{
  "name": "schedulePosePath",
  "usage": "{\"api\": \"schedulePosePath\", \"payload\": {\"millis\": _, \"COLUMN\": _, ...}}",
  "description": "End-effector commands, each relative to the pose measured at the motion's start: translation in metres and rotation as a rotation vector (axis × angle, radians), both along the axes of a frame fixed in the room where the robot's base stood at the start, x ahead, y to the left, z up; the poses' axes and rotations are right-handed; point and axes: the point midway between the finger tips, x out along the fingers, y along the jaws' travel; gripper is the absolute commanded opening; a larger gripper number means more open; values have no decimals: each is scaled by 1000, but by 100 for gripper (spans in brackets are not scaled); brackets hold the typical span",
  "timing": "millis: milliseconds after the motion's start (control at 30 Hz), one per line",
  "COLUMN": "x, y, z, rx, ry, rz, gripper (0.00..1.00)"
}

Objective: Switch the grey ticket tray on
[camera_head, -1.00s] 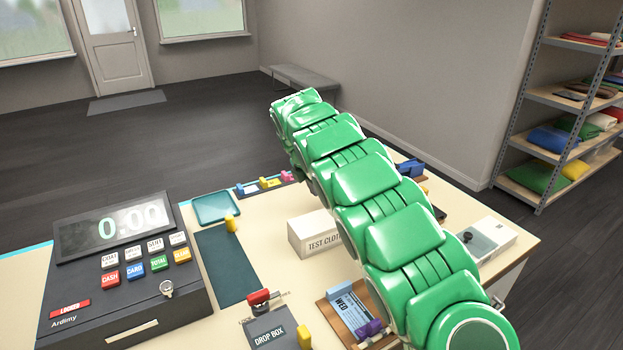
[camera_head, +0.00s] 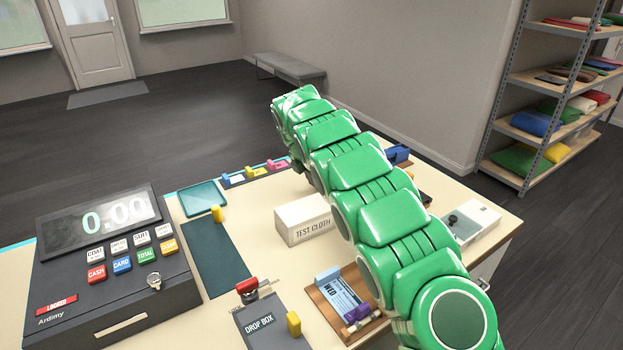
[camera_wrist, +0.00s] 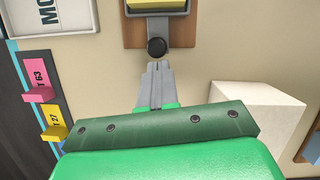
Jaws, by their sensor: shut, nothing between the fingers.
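My gripper (camera_wrist: 157,68) shows in the wrist view, its two grey fingers together and empty. The fingertips are just below a round black knob (camera_wrist: 156,47) on a grey bracket; I cannot tell if they touch it. The bracket sits on a brown board (camera_wrist: 132,30) with a yellow part (camera_wrist: 158,5) at the picture's top edge. A grey tray-like panel (camera_wrist: 65,18) with partly cut-off lettering is at the upper left. I cannot tell which of these is the grey ticket tray, nor its switch state. In the head view, my green arm hides my gripper.
A white test cloth box (camera_head: 303,219) stands left of my arm; it also shows in the wrist view (camera_wrist: 262,108). Pink (camera_wrist: 36,82) and yellow (camera_wrist: 52,128) tags line the wrist view's left. A till (camera_head: 110,270), drop box (camera_head: 270,325) and ticket board (camera_head: 318,300) share the counter.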

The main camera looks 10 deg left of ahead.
Motion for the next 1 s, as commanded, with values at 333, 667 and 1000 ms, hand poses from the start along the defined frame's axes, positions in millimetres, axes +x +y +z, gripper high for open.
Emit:
{"api": "schedulePosePath", "payload": {"millis": 333, "x": 22, "y": -21, "z": 0, "rx": 2, "ry": -2, "rz": -2, "gripper": 0}}
{"api": "schedulePosePath", "payload": {"millis": 667, "x": 52, "y": -52, "z": -1, "rx": 1, "ry": 2, "rz": -1, "gripper": 0}}
{"api": "schedulePosePath", "payload": {"millis": 1000, "x": 53, "y": -54, "z": -2, "rx": -1, "ry": 4, "rz": 0, "gripper": 0}}
